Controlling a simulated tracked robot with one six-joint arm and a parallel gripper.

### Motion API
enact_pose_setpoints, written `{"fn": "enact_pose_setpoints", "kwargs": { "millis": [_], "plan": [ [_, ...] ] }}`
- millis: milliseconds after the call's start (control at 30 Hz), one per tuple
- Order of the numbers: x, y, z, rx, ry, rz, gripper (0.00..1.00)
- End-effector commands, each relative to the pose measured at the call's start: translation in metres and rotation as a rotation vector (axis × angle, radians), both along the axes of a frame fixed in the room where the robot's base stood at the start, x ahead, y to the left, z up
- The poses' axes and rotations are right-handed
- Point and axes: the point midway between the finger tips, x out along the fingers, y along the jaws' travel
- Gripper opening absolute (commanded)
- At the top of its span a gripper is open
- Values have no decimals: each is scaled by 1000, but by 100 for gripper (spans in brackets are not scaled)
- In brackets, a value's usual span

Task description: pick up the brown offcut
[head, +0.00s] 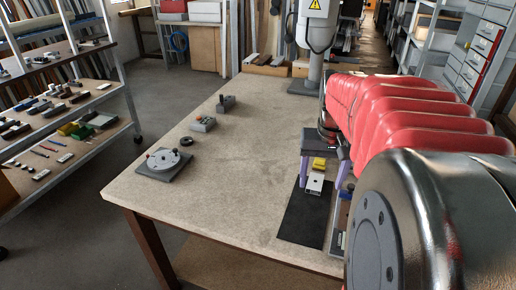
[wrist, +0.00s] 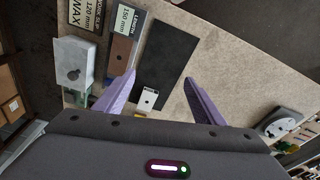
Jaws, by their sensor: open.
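The brown offcut (wrist: 121,50), a flat brown piece with a small dark hole, lies on a grey strip marked 150 mm (wrist: 128,20) in the wrist view. My gripper (wrist: 160,77) is open, with its two purple fingers spread and nothing between them gripped. The left finger reaches near the offcut's lower end, so the offcut lies outside the gap between the fingers. A white piece with a dark hole (wrist: 149,99) lies at the near end of the black mat, between the fingers in this view. In the head view my gripper (head: 321,187) hangs above the mat. The offcut is not clear there.
The black mat (wrist: 167,50) is otherwise bare. A pale block with a round knob (wrist: 73,62) stands left of the offcut. A yellow piece (head: 319,163) shows between my fingers. A round dial device (head: 165,161) stands at the bench's left. The middle of the bench is clear.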

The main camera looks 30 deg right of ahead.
Motion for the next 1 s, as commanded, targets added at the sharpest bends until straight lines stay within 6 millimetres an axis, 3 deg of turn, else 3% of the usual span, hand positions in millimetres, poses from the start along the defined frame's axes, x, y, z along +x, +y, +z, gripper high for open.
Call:
{"fn": "enact_pose_setpoints", "kwargs": {
  "millis": [33, 200, 400, 800, 1000],
  "plan": [
    [-4, -19, -5, 15, 19, -40, 63],
    [-19, -74, -17, 58, 66, -151, 63],
    [-33, -109, -27, 88, 93, -222, 63],
    [-35, -112, -29, 92, 97, -230, 63],
    [-35, -112, -45, 94, 99, -230, 63]
  ]
}}
